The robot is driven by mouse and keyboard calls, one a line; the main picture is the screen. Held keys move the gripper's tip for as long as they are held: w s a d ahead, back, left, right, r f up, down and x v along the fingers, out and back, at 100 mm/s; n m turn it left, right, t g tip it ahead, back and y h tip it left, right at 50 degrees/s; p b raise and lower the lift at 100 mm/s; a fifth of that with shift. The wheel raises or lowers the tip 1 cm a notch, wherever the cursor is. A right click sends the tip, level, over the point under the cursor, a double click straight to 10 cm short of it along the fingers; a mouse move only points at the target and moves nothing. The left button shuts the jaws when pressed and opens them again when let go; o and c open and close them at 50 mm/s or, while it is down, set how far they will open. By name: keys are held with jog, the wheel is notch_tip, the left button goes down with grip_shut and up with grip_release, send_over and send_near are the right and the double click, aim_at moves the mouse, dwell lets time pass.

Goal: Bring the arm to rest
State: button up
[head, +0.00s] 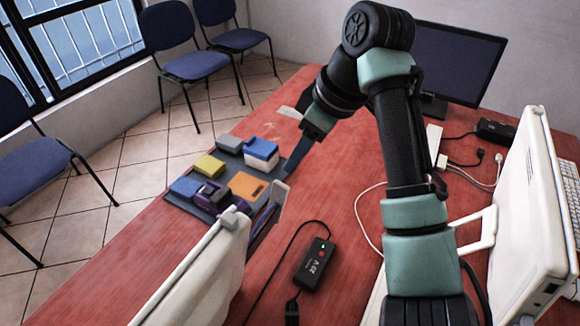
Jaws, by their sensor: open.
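My arm rises from the bottom right, bends at a high elbow and comes down toward the middle of the table. My gripper (299,155) is at its end, above the red table (340,185), close to the right side of a dark tray (182,204). The gripper is open, and I see nothing held in it. Its fingertips are hard to make out against the tray and the objects near it.
The tray holds several coloured blocks, including a yellow one (209,166). A black power adapter (314,264) with a cable lies in front. White laptops stand left (200,275) and right (528,215). A monitor (450,65) is behind. Chairs stand beyond the table.

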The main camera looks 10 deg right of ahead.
jog(key=shift+v, duration=0.85)
jog(key=w+a+r+m+t+p, duration=0.25)
jog(key=w+a+r+t, duration=0.4)
jog(key=a+r, duration=0.35)
notch_tip(320, 180, up, 12)
jog(key=s+a+m+t+y+p, duration=0.1)
jog(key=t+p, duration=0.1)
jog(key=t, duration=0.4)
jog(key=s+d+r+m+t+h+p, duration=0.2)
jog(key=s+r+m+t, duration=0.5)
jog(key=s+r+t, duration=0.5)
jog(key=s+d+r+h, duration=0.1)
jog(key=s+r+h, duration=0.1)
jog(key=s+r, duration=0.6)
jog(key=shift+s+d+r+h, duration=0.25)
jog(key=shift+s+r+h, duration=0.15)
jog(key=shift+r, duration=0.1)
